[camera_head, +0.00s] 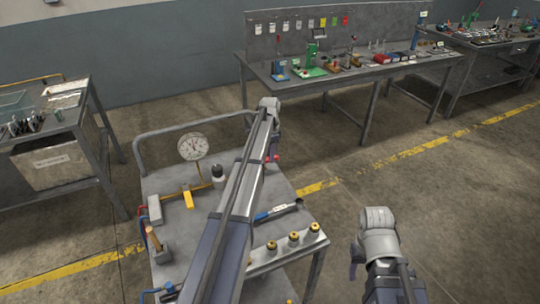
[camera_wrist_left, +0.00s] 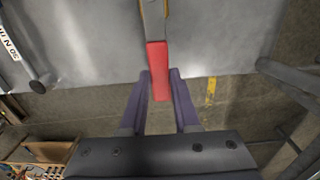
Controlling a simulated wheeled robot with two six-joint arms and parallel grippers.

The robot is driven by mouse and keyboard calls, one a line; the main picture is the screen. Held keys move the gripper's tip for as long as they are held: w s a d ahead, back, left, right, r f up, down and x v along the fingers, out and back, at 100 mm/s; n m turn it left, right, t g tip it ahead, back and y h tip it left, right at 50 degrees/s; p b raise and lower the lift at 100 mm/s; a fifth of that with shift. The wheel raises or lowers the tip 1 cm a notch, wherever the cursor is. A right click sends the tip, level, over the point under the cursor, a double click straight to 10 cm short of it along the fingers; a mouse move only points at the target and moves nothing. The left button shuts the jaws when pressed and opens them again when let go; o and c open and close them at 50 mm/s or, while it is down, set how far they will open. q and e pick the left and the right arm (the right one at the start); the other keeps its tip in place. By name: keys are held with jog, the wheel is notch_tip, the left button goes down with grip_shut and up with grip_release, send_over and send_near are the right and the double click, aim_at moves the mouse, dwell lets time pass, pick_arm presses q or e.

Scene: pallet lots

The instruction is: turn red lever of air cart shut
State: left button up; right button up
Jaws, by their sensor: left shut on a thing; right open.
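The red lever (camera_wrist_left: 157,62) runs down the middle of the left wrist view, its end hanging past the edge of the grey cart top. A small red bit of the lever (camera_head: 275,158) shows beside my arm in the head view. My left gripper (camera_wrist_left: 160,76) is shut on the lever's red end, one purple finger on each side. In the head view my left arm crosses the air cart (camera_head: 180,225) and hides part of its top. My right gripper (camera_head: 357,258) is open and empty, right of the cart over the floor; its fingers are partly hidden.
On the cart stand a round gauge (camera_head: 193,147), a yellow lever (camera_head: 188,198), a blue-handled tool (camera_head: 278,210) and brass fittings (camera_head: 294,238). A workbench (camera_head: 350,75) stands behind, a grey table (camera_head: 50,130) at left. Floor right of the cart is clear.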

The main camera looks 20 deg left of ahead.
pick_arm(q)
grip_shut()
dwell(0.8)
